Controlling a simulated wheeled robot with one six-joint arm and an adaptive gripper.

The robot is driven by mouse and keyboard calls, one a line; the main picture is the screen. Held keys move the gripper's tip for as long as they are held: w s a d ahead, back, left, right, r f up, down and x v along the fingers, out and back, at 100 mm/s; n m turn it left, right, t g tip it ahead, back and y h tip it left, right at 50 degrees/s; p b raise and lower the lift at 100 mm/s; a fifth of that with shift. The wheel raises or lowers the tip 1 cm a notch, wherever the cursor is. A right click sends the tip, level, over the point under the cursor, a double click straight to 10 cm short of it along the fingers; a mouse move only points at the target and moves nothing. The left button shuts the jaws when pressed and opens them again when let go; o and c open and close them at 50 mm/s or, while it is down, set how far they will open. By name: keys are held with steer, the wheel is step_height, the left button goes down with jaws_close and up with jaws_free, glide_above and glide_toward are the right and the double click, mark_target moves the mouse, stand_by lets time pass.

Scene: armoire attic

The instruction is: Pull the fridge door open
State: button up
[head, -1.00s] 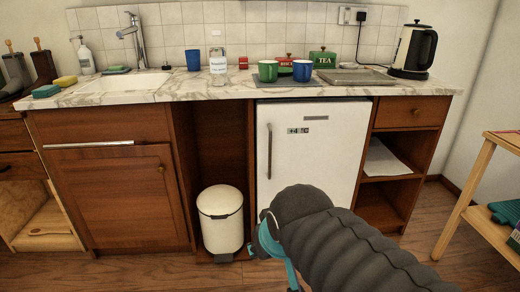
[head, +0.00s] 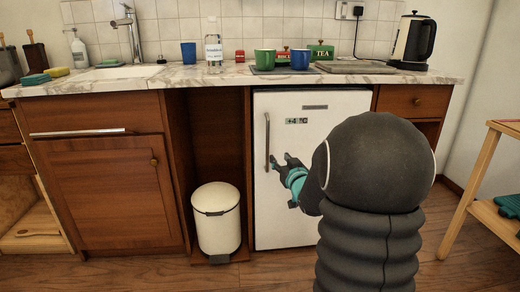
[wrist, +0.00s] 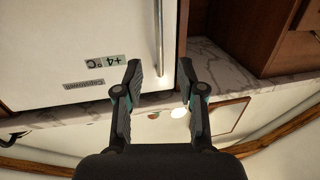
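The fridge is a small white unit under the counter, and its door (head: 340,200) is shut. The fridge door also fills the upper left of the wrist view (wrist: 70,40). Its upright metal handle (head: 267,142) runs near the door's left edge. In the wrist view the handle (wrist: 159,40) lines up with the gap between my fingers, with its end near the fingertips. My gripper (head: 280,163) is open and empty, just right of the handle in the head view. In the wrist view my gripper (wrist: 159,75) shows both fingers apart, not visibly touching the handle. My arm hides the door's lower right.
A white pedal bin (head: 217,220) stands left of the fridge. The marble counter (head: 220,76) above holds mugs (head: 264,57), tins and a kettle (head: 414,42). A wooden shelf stand (head: 485,180) is at the right. The floor before the fridge is bare.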

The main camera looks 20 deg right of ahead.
mark_target(268, 144)
steer(key=w, duration=0.4)
steer(key=w+d, duration=0.1)
steer(key=w, duration=0.9)
steer(key=shift+d+f, duration=0.25)
steer(key=shift+d, duration=0.1)
jaws_close()
